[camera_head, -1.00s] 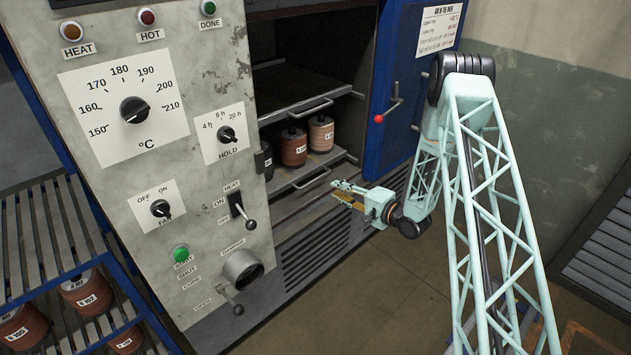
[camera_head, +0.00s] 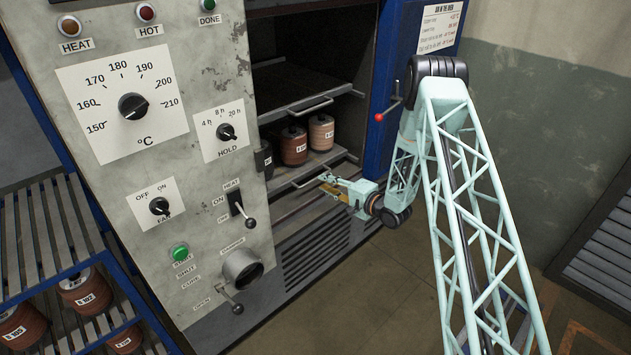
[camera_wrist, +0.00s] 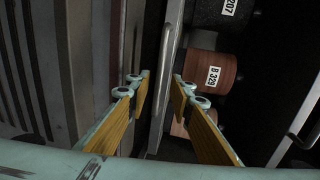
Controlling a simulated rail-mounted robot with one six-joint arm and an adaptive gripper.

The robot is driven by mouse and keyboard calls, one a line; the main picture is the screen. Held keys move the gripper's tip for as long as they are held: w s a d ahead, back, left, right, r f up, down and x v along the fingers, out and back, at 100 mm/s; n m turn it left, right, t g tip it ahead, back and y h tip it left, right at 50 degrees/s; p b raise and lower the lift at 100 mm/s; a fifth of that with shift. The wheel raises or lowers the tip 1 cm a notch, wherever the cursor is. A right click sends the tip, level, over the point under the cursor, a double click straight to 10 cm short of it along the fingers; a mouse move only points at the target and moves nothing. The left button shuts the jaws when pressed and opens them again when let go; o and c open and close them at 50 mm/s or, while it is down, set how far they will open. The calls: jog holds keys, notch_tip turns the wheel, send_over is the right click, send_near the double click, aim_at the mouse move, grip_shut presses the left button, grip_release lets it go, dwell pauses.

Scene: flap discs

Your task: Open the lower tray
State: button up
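The lower tray (camera_head: 283,182) is a grey shelf low in the oven, carrying stacks of discs, with a bar handle along its front. My gripper (camera_head: 325,183) is at that front edge, by the right part of the handle. In the wrist view my gripper (camera_wrist: 160,88) is open, and the pale handle bar (camera_wrist: 168,55) runs between or just beyond its two yellow-padded fingers. I cannot tell whether they touch it. A brown disc stack (camera_wrist: 209,78) labelled B 329 sits just behind the bar. In the head view the fingertips partly hide the handle.
The upper tray (camera_head: 300,106) is above, with its own handle (camera_wrist: 302,118). A brown stack (camera_head: 293,147), a paler stack (camera_head: 321,133) and a dark one (camera_head: 263,160) stand below it. The blue oven door (camera_head: 425,70) is open at right. A slatted rack (camera_head: 45,240) is at left.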

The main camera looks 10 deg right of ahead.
aim_at(316, 179)
jog(key=shift+b+x, duration=0.35)
jog(key=shift+x, duration=2.85)
jog(key=shift+c, duration=0.4)
grip_shut()
